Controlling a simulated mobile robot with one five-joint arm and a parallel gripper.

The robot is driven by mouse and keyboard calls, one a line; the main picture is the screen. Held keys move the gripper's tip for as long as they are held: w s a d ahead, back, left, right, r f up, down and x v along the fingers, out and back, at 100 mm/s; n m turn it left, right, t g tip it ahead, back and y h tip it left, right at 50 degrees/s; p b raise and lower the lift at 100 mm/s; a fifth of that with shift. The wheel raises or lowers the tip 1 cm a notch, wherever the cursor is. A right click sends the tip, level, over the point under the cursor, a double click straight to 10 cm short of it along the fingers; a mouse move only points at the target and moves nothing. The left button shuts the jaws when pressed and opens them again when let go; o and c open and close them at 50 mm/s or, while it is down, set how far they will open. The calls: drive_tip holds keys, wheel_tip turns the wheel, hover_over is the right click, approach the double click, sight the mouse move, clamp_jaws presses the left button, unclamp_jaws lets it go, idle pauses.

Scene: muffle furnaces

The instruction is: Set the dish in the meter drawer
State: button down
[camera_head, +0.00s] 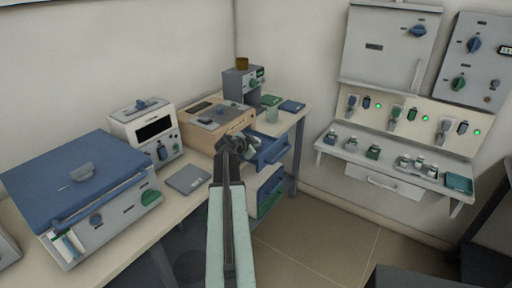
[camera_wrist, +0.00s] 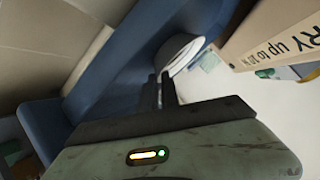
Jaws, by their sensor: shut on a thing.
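A round white dish (camera_wrist: 184,52) shows in the wrist view, tilted in the picture, at the tips of my gripper (camera_wrist: 166,78). The dark fingers are shut on its rim. In the head view my gripper (camera_head: 238,145) is at the front of the tan box, beside the pulled-out blue drawer (camera_head: 272,150), and the dish cannot be made out there. Blue drawer walls also fill the left and middle of the wrist view (camera_wrist: 112,68). I cannot tell whether the dish touches the drawer floor.
The tan box (camera_head: 205,112) with printed lettering stands close to the gripper, on the bench. Open floor (camera_head: 320,235) lies to the right.

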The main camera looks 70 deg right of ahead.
drive_tip(key=c, duration=1.6)
unclamp_jaws()
drive_tip(key=shift+o, duration=0.2)
drive_tip(key=shift+r+p, duration=0.15)
drive_tip(key=shift+p, duration=0.15)
drive_tip(key=p+v, duration=0.5)
drive_tip(key=v, duration=0.7)
